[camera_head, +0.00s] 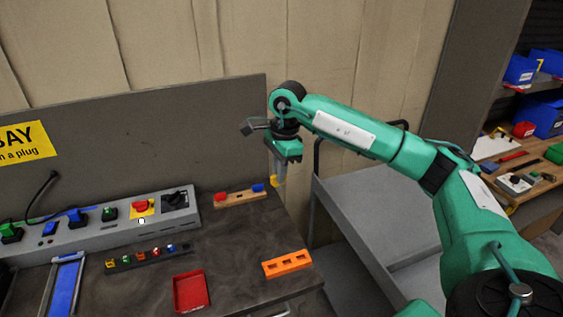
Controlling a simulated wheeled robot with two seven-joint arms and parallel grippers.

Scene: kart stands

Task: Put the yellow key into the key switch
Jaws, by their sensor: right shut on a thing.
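My right gripper (279,178) points down beside the right end of the bench. It is shut on a small yellow piece, which I take for the yellow key (274,182); the fingers hide most of it. The gripper is above and to the right of a wooden holder (240,198) with a red and a blue piece on it. A long grey console (95,235) runs along the back of the bench. I cannot tell which of its fittings is the key switch. My left gripper is not in view.
The console carries a red switch on yellow (140,207), a black knob (175,198) and several coloured plugs. A red tray (190,291), an orange block (287,264) and a dark rack (148,256) lie in front. A grey cart (375,205) stands right of the bench.

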